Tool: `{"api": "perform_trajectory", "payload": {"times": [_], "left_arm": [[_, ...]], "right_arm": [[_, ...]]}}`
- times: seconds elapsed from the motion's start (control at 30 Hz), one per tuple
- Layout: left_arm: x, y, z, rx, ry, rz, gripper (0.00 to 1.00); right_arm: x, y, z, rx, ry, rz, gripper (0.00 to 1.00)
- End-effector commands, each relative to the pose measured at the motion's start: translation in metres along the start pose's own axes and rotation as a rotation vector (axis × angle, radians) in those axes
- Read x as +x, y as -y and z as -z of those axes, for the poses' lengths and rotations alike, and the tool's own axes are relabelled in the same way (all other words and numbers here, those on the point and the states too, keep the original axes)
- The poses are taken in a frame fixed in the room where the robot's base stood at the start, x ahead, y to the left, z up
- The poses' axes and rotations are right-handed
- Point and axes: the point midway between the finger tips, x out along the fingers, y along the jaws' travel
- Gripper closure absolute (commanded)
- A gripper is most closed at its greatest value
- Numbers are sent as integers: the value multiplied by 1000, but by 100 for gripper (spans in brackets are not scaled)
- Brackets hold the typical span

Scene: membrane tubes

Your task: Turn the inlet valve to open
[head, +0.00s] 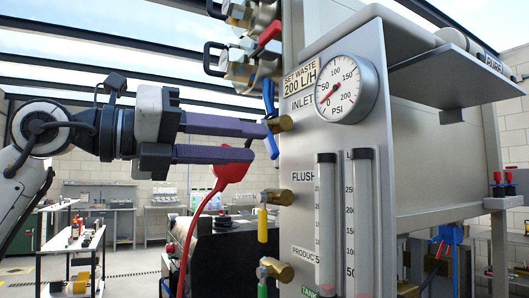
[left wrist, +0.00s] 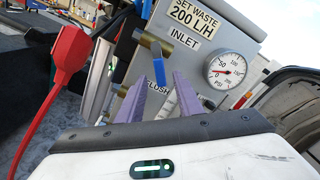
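The inlet valve is a blue lever (head: 271,146) on a brass stem (head: 283,123), left of the INLET label on the grey panel. The lever points down from the stem. My left gripper (head: 262,141) is open, its two purple fingers pointing right at the lever. In the left wrist view, the blue lever (left wrist: 158,68) shows between the open fingers (left wrist: 162,82), with gaps on both sides. I cannot tell whether a finger touches it. The pressure gauge (head: 346,88) has its red needle low, near 0. My right gripper is not in view.
Above are brass valves with a red lever (head: 270,33) and another blue lever (head: 269,92). Below are a yellow lever (head: 262,224) and a green one (head: 262,288). A red plug with a cord (head: 229,169) sits just under my fingers. Flow tubes (head: 363,220) front the panel.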

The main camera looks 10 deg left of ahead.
Motion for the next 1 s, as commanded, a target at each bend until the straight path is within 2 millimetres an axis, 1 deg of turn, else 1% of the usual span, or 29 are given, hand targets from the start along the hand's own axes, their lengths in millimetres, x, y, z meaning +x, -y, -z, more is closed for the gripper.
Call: {"api": "perform_trajectory", "payload": {"times": [0.03, 0.2, 0.3, 0.43, 0.63, 0.67, 0.7, 0.77, 0.83, 0.93, 1.0], "left_arm": [[-11, -2, 1, 2, 3, -2, 67], [-38, -1, 1, 1, 2, -1, 67], [-47, 0, 1, 1, 0, 0, 67], [-51, 1, 0, 2, -1, 1, 67], [-51, 1, 0, 1, -1, 1, 67], [-51, 1, 0, 1, -1, 1, 71], [-50, 1, 1, 0, -2, 3, 77], [-47, 1, 4, -8, -4, 21, 87], [-38, 2, 14, -30, -11, 71, 99], [-20, 8, 36, -104, -10, 211, 100], [-10, 12, 51, -197, 13, 344, 100]], "right_arm": [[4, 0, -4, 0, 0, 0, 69], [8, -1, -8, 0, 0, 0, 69], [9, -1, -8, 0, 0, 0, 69], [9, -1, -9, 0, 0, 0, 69], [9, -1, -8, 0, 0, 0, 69], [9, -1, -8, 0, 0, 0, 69], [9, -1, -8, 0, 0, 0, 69], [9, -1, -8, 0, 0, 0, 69], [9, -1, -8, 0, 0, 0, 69], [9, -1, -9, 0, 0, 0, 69], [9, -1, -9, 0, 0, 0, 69]]}}
